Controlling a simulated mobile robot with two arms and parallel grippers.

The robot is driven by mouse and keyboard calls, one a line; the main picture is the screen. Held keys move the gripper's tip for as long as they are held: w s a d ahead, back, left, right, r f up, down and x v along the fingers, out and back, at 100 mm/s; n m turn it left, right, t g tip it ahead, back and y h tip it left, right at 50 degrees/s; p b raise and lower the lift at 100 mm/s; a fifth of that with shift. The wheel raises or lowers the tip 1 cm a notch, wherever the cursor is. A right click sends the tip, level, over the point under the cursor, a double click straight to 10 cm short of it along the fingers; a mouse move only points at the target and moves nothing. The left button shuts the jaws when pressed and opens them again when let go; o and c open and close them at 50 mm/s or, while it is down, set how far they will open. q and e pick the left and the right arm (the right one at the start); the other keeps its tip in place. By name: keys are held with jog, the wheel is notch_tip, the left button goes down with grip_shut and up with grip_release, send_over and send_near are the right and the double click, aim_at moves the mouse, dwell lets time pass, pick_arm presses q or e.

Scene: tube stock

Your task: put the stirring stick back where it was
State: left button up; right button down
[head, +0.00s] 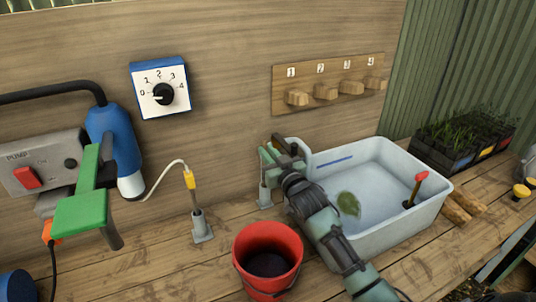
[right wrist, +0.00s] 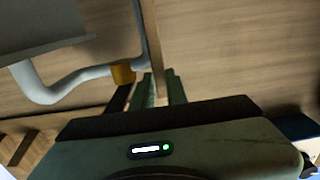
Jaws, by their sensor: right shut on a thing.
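My right gripper (head: 278,152) is at the left end of the pale basin (head: 432,212), close to the wooden back wall. It also shows in the right wrist view (right wrist: 152,92), where its fingers are shut on a thin wooden stick (right wrist: 153,45), which looks like the stirring stick. The stick runs up out of the top of that view. In the head view I cannot make the stick out; the gripper and arm hide it. A grey holder (head: 265,196) stands on the bench just below the gripper. My left gripper is not in view.
A red bucket (head: 267,250) stands in front of the holder. Another grey holder (head: 201,228) carries a yellow-ended cable. The basin holds water, a leaf (head: 348,204) and a red-topped piece (head: 420,178). Numbered wooden pegs (head: 325,92) stick out above. A blue-and-white dial (head: 160,88) is on the wall.

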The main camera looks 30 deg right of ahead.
jog(key=shift+f, duration=0.5)
jog(key=c, duration=1.4)
grip_release()
jog(key=shift+c, duration=0.2)
jog(key=s+b, duration=0.1)
jog(key=s, duration=1.1)
jog(key=shift+a+b, duration=0.3)
jog(key=shift+a, duration=0.05)
jog(key=shift+r, duration=0.2)
